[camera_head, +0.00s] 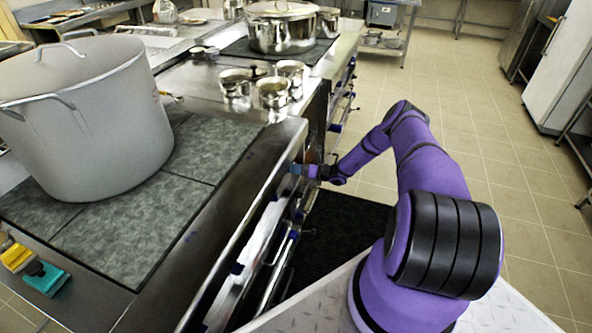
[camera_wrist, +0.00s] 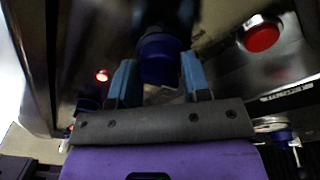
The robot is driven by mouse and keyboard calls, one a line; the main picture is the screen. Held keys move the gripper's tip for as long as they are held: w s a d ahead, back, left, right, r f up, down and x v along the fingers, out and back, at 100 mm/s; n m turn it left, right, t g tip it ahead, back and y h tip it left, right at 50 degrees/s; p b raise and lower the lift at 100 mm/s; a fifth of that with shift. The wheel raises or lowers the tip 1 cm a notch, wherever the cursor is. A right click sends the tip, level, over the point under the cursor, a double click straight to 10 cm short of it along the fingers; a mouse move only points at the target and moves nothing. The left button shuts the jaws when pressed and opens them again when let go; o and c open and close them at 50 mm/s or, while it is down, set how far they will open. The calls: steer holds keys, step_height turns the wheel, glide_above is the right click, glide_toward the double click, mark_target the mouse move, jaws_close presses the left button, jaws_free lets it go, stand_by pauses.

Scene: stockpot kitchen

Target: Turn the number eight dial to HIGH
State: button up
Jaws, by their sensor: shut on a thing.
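A dark blue dial (camera_wrist: 160,60) is on the stove front in the wrist view. My gripper (camera_wrist: 158,78) has its two light blue fingers on either side of this dial, shut on it. In the head view my gripper (camera_head: 303,170) reaches the stove's front panel (camera_head: 262,212), and the dial it holds is hidden there. I cannot read a number or a HIGH mark, so the dial's number and setting cannot be told.
A red round light (camera_wrist: 262,37) and a small lit red lamp (camera_wrist: 103,75) flank the dial. Another blue knob (camera_wrist: 283,136) is at lower right. A big grey stockpot (camera_head: 85,120) stands on the stove. Tiled floor (camera_head: 480,110) is open at right.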

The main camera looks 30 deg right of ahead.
steer(key=m, duration=0.5)
steer(key=shift+f+m+t+y, duration=0.1)
steer(key=shift+m+t+y, duration=0.2)
steer(key=m, duration=0.5)
steer(key=shift+s+t, duration=0.1)
steer(key=shift+t, duration=0.2)
steer(key=shift+m, duration=0.3)
steer(key=o, duration=0.9)
steer(key=v, duration=1)
steer(key=shift+s+d, duration=0.2)
steer(key=shift+s, duration=0.1)
steer(key=shift+f, duration=0.15)
